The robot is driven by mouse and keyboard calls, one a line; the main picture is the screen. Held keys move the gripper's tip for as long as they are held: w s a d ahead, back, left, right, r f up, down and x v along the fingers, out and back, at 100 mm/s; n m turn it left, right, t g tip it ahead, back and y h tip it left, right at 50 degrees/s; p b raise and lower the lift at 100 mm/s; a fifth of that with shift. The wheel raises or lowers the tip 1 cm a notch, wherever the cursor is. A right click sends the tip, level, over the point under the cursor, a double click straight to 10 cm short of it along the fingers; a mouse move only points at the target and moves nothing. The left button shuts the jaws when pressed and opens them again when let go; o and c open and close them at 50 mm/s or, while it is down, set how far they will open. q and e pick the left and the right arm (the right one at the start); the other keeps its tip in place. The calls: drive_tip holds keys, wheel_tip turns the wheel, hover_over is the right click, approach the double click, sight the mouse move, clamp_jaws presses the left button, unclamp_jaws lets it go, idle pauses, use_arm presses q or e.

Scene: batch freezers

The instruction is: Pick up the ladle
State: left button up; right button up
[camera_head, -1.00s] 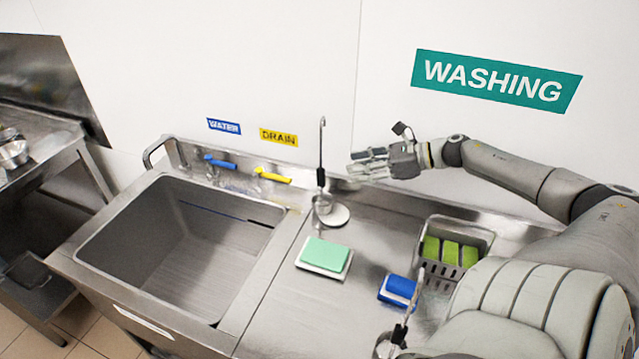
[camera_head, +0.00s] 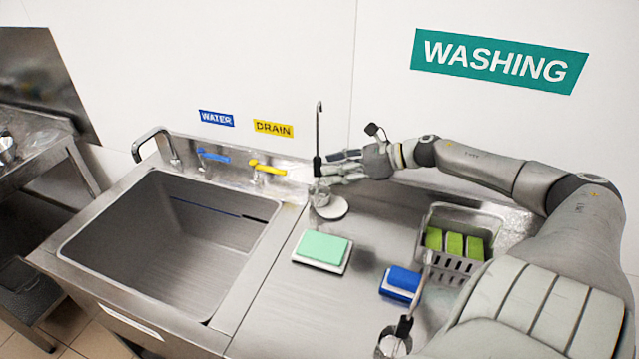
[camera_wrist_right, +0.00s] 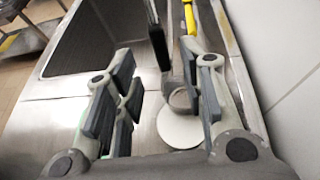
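A ladle (camera_head: 319,130) with a hooked thin handle and dark grip stands upright, its bowl on a round white rest (camera_head: 334,211) beside the sink. My right gripper (camera_head: 334,168) reaches in from the right, its fingertips at the dark part of the handle. In the right wrist view my right gripper (camera_wrist_right: 158,88) is open, and the ladle's dark handle (camera_wrist_right: 157,38) shows between the finger directions, towards the right finger. I cannot tell whether a finger touches it. My left gripper is out of view.
A sink (camera_head: 180,250) with a faucet, blue lever (camera_head: 213,156) and yellow lever (camera_head: 267,168) lies left. A green sponge (camera_head: 324,246), a blue sponge (camera_head: 404,278) and a metal basket (camera_head: 470,213) with green sponges stand on the counter. The wall is close behind.

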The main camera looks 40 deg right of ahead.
sight(317, 176)
drive_tip(key=shift+x, duration=1.6)
drive_tip(key=shift+p+x, duration=0.55)
drive_tip(key=shift+x, duration=0.55)
drive_tip(key=shift+d+f, duration=0.15)
drive_tip(key=shift+f, duration=0.05)
clamp_jaws()
drive_tip(key=shift+r, duration=0.1)
